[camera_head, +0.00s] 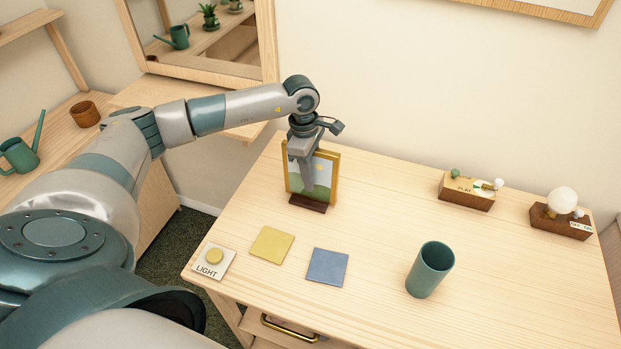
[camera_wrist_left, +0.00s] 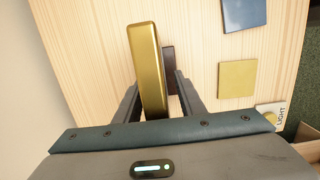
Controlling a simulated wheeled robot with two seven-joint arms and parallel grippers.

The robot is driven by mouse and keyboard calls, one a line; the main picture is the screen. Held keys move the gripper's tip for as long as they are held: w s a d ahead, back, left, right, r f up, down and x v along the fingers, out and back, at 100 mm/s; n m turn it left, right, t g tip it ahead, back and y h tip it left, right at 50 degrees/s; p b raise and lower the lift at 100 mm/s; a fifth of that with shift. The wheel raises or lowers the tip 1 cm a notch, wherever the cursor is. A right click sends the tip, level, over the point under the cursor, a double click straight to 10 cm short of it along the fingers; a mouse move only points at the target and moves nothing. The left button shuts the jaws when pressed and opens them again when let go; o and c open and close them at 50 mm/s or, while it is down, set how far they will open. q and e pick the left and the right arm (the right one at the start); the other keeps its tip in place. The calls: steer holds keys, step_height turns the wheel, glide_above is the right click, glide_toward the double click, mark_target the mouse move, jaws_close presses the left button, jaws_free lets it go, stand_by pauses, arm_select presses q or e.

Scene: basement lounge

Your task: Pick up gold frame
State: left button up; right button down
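The gold frame (camera_head: 334,170) stands upright on a dark wooden base (camera_head: 307,203) near the back left of the desk, with a landscape picture in it. My left gripper (camera_head: 308,182) reaches down over it, with a finger in front of the picture. In the left wrist view the gold frame (camera_wrist_left: 148,65) shows edge-on between the two fingers of my left gripper (camera_wrist_left: 157,84). The fingers are apart, with a visible gap on the right side of the frame; contact on the left side is unclear. My right gripper is not in view.
On the desk (camera_head: 385,190) lie a yellow square (camera_head: 272,245), a blue square (camera_head: 327,267) and a LIGHT button (camera_head: 213,260). A green cup (camera_head: 430,270) stands to the right. Two wooden blocks (camera_head: 466,191) (camera_head: 560,218) stand at the back right.

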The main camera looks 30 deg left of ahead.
mark_target(313, 163)
arm_select(q)
steer(key=shift+f+b, duration=0.2)
steer(key=shift+b, duration=0.15)
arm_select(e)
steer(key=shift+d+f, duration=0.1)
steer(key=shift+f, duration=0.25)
arm_select(q)
jaws_close()
steer(key=shift+r, duration=0.1)
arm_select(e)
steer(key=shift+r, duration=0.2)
